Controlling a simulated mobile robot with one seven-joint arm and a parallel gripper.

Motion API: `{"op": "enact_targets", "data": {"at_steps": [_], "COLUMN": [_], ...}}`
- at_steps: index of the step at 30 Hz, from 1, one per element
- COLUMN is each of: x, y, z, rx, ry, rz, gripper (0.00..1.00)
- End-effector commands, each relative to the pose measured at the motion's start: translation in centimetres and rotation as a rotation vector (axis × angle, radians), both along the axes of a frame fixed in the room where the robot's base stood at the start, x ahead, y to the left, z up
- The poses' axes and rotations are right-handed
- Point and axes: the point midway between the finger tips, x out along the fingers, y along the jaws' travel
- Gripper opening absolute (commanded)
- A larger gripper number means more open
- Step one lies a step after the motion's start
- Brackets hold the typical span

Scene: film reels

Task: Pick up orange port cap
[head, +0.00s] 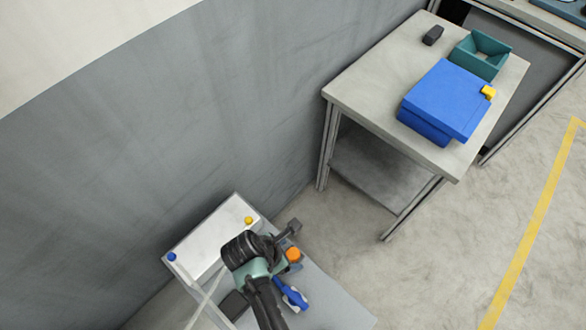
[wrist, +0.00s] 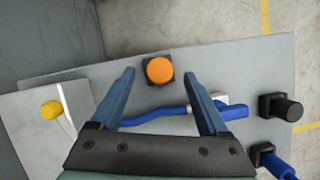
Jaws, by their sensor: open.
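The orange port cap (wrist: 160,70) is round and sits on a dark square base on a grey panel. In the wrist view it lies between the lines of my two blue fingers, level with their tips. My gripper (wrist: 160,76) is open and empty, with a gap on each side of the cap. I cannot tell how high the fingertips are above the panel. In the head view the orange port cap (head: 294,254) shows just right of my arm, which hides part of the panel.
A black connector (wrist: 287,109) and a blue connector (wrist: 277,165) stand to the right. A yellow knob (wrist: 50,110) is on the left. A workbench (head: 375,95) carries a blue case (head: 445,98) and a teal bin (head: 480,55).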

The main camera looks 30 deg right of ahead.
Motion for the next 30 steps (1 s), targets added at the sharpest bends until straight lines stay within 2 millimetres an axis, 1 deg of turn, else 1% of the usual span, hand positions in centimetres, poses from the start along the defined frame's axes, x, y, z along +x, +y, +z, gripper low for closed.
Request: {"op": "enact_targets", "data": {"at_steps": [1,4,12,14,15,17,18,20,21,25,30], "x": [-0.05,0.00,0.04,0.04,0.04,0.04,0.03,0.03,0.03,0.03,0.03], "y": [-0.29,-0.61,-0.72,-0.70,-0.70,-0.70,-0.70,-0.70,-0.69,-0.69,-0.70], "z": [-0.91,-1.65,-1.76,-1.75,-1.75,-1.75,-1.74,-1.74,-1.75,-1.75,-1.74], "rx": [0.000,0.000,0.000,0.000,0.000,0.000,0.000,0.000,0.000,0.000,0.000], "ry": [0.003,0.001,-0.001,-0.001,-0.001,-0.001,-0.001,-0.001,-0.001,-0.001,-0.001], "rz": [-0.001,0.001,0.001,0.001,0.001,0.001,0.001,0.001,0.001,0.001,0.001], "gripper": [0.78,0.78,0.78,0.67,0.60,0.49,0.42,0.31,0.24,0.01,0.00]}}
